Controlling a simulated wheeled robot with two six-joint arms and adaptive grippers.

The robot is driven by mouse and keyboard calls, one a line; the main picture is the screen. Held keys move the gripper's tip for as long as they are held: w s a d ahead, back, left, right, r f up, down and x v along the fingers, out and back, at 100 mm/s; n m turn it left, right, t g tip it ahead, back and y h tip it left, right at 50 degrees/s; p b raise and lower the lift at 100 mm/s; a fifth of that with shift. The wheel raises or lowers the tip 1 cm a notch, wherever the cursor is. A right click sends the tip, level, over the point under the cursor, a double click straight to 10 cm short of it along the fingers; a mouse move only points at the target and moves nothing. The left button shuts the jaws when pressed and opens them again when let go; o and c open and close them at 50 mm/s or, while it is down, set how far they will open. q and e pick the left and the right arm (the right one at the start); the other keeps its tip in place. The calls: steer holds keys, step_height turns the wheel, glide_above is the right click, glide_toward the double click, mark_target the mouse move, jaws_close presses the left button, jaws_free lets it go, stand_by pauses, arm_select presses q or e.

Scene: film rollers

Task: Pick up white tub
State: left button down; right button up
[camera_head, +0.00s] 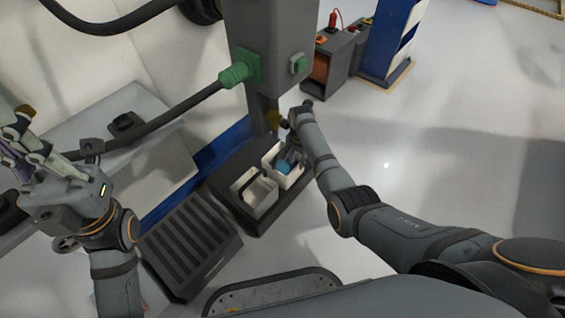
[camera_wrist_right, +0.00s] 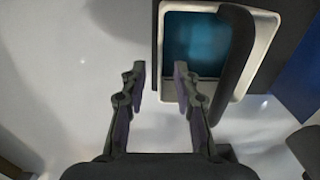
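Two white tubs stand side by side on a dark platform. The front white tub (camera_head: 263,207) has a black handle. The rear white tub (camera_head: 292,180) holds something blue, and my right gripper (camera_head: 292,153) is over it, partly hiding it. In the right wrist view, a white tub (camera_wrist_right: 233,110) with blue-green contents and a black handle (camera_wrist_right: 238,55) lies ahead. My right gripper (camera_wrist_right: 160,72) is open there, its fingertips either side of the tub's left wall in the picture. I cannot tell whether they reach down to it. My left gripper (camera_head: 14,145) looks open and empty, far left.
The dark platform (camera_head: 226,198) stands below a grey machine column (camera_head: 270,45) with a green connector (camera_head: 238,75) and cable. A dark slatted crate (camera_head: 190,245) is left of the tubs. Grey boxes (camera_head: 338,62) stand behind. The floor at right is clear.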

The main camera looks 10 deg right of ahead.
mark_target(296, 171)
steer(key=shift+f+b, duration=0.3)
steer(key=shift+f, duration=0.55)
step_height(296, 171, down, 6)
steer(key=b, duration=0.4)
steer(key=shift+b, duration=0.3)
steer(key=shift+r, duration=0.2)
jaws_close()
